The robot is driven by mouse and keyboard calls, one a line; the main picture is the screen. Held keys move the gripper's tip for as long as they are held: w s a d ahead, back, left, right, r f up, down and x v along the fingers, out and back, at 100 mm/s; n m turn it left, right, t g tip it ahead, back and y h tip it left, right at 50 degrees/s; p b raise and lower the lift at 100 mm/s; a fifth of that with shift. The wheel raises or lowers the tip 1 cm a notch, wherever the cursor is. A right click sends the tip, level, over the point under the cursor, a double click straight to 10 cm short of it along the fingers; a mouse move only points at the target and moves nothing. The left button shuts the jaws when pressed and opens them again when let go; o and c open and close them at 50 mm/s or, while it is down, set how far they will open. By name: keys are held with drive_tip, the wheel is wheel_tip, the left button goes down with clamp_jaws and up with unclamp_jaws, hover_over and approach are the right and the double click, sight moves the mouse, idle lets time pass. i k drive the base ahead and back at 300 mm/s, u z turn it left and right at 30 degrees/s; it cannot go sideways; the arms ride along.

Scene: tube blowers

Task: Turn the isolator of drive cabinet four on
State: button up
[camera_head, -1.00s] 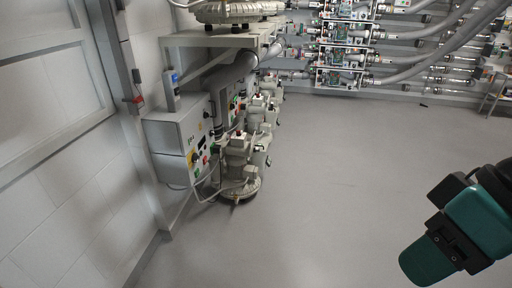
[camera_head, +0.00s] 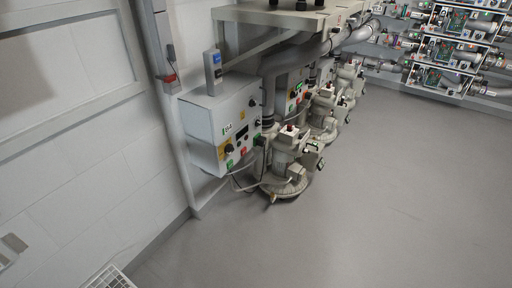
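The nearest grey drive cabinet (camera_head: 222,108) hangs on the left wall, left of centre. Its front carries a small green label (camera_head: 227,129), too small to read for sure. Below the label is a dark rotary isolator knob on a yellow plate (camera_head: 227,149); its exact angle is too small to tell. A second cabinet (camera_head: 295,90) shows farther back, partly hidden by pipes. My gripper is not in view.
A blower (camera_head: 290,165) stands on the floor just right of the nearest cabinet, with more in a row behind it. A shelf (camera_head: 270,15) juts out above. A white grille (camera_head: 108,278) is at the lower left. The grey floor (camera_head: 390,200) to the right is clear.

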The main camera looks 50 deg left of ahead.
sight(229, 148)
drive_tip(key=u, duration=0.1)
drive_tip(key=i, duration=0.7)
drive_tip(key=u, duration=1)
drive_tip(key=i, duration=0.7)
drive_tip(key=u, duration=0.7)
